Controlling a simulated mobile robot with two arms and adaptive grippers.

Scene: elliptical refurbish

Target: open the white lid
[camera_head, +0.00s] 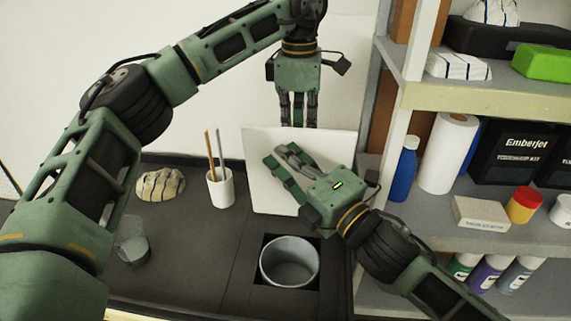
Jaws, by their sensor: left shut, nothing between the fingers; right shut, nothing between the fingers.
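The white lid (260,183) is a flat square panel standing upright and tilted back behind a square opening in the dark counter. A grey round bin (290,262) sits in that opening, its top uncovered. My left gripper (298,122) is shut and empty, pointing down at the lid's top edge; I cannot tell whether it touches. My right gripper (278,163) is shut and empty in front of the lid's face, its fingers pointing up and left. My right gripper and wrist hide the lid's middle and lower right part.
A white cup (219,187) with two sticks stands left of the lid. A striped cloth (160,184) and a clear glass (133,245) are farther left on the dark counter (190,260). A shelf unit (413,215) with bottles and boxes bounds the right side.

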